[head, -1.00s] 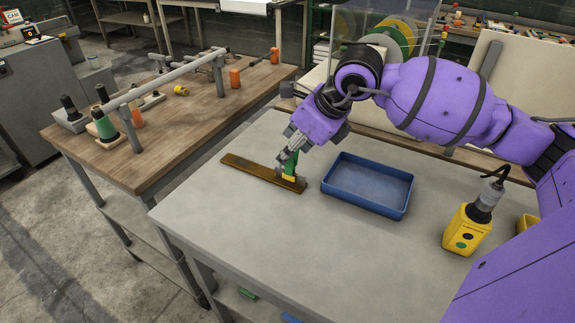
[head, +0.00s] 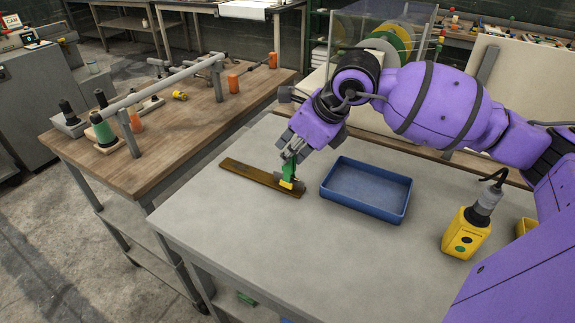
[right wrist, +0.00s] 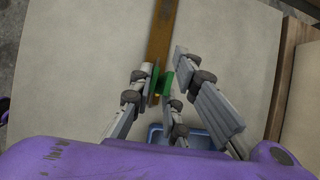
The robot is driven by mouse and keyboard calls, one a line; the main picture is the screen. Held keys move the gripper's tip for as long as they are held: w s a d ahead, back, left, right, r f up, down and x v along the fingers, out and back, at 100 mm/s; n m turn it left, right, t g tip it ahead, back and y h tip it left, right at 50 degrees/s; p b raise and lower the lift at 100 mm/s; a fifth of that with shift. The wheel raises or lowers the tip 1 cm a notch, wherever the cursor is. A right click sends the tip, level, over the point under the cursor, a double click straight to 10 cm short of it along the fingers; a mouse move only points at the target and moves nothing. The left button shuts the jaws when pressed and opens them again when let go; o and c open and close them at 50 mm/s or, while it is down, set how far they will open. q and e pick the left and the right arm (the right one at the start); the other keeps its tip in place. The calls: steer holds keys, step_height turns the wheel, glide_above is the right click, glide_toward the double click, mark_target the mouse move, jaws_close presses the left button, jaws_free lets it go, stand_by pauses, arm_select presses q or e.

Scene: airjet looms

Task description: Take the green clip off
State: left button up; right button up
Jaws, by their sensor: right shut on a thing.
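The green clip (head: 288,172) sits at the right end of a flat brown bar (head: 248,174) that lies on the grey table. A small yellow part (head: 286,185) shows at the clip's lower end. My right gripper (head: 290,158) reaches down from above and is shut on the clip. In the right wrist view the green clip (right wrist: 167,82) shows between the fingers, at the near end of the brown bar (right wrist: 161,35). The fingers partly hide the clip. My left gripper is not in view.
A blue tray (head: 366,190) stands just right of the bar on the grey table (head: 260,235). A yellow control box (head: 466,235) stands further right. A wooden table (head: 180,135) with rods and spools is at the left. The grey table's front is clear.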

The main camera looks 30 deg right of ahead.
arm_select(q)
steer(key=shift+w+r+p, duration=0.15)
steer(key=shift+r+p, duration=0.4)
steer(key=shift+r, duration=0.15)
arm_select(e)
steer(key=shift+r, duration=1.25)
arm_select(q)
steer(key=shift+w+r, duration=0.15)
arm_select(e)
steer(key=shift+r, duration=0.3)
